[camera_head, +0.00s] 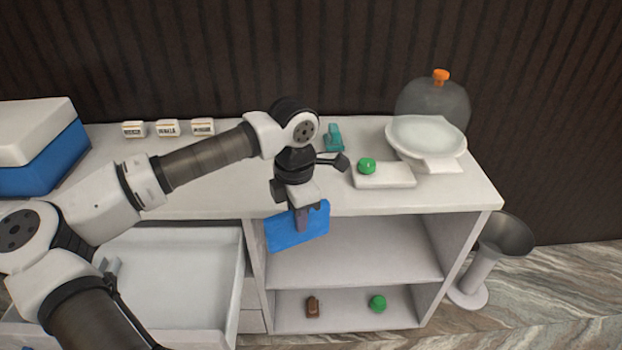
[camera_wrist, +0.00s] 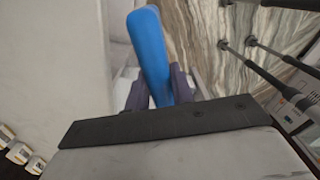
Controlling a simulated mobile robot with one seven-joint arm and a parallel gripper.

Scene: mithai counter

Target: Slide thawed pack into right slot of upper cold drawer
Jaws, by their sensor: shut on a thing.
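My gripper (camera_head: 301,217) is shut on a flat blue pack (camera_head: 292,236), held in the air in front of the counter's front edge. In the wrist view the blue pack (camera_wrist: 150,52) stands edge-on between the fingers of my gripper (camera_wrist: 160,90). An open white drawer (camera_head: 178,262) shows at the lower left of the head view, partly hidden behind my arm. It holds a small grey piece at its left side. The pack is to the right of this drawer and apart from it. I cannot make out a right slot in the drawer.
The white counter (camera_head: 225,185) holds three small labelled blocks (camera_head: 168,128), a teal object (camera_head: 333,138), a green ball (camera_head: 367,166) on a white slab, a pale dish (camera_head: 427,137) and a clear dome (camera_head: 432,100). Below, an open shelf (camera_head: 375,248) holds a brown item (camera_head: 313,306) and a green ball.

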